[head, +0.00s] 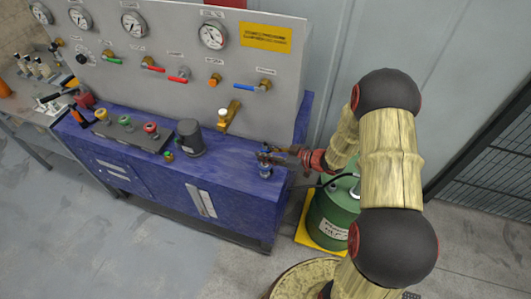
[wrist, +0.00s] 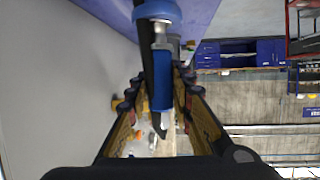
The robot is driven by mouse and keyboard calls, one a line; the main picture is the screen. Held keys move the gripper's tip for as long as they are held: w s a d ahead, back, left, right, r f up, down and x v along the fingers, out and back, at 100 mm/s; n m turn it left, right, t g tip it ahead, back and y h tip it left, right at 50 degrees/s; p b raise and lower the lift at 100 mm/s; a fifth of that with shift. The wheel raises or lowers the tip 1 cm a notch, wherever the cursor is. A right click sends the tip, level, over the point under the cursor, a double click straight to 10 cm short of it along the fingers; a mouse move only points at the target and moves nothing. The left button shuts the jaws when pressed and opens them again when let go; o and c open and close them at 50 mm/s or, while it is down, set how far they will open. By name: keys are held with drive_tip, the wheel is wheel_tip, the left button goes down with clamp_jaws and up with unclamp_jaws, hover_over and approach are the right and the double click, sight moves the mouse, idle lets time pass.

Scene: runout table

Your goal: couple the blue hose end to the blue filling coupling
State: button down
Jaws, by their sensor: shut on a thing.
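My gripper (head: 268,154) is above the right front corner of the blue bench. In the wrist view my gripper (wrist: 159,92) has its fingers on either side of a blue cylinder, the hose end (wrist: 161,80), and is shut on it. A metal neck and a wider blue collar (wrist: 157,12) lie in line with the cylinder, against the bench top. In the head view a small blue and metal piece (head: 265,172) shows just under the fingers. I cannot tell whether the collar is the filling coupling, or whether the two are joined.
A gauge panel (head: 170,60) with coloured valve levers stands behind the bench (head: 235,195). A dark grey cylinder (head: 190,138) and a brass fitting (head: 226,117) are left of my gripper. A green drum (head: 333,215) with a black hose stands to the right. The floor in front is clear.

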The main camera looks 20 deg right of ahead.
drive_tip(key=shift+f+b, duration=0.65)
drive_tip(key=shift+f, duration=0.5)
drive_tip(key=c, duration=1.5)
unclamp_jaws()
drive_tip(key=shift+s, duration=0.1)
drive_tip(key=v, duration=1.2)
drive_tip(key=shift+f, duration=0.1)
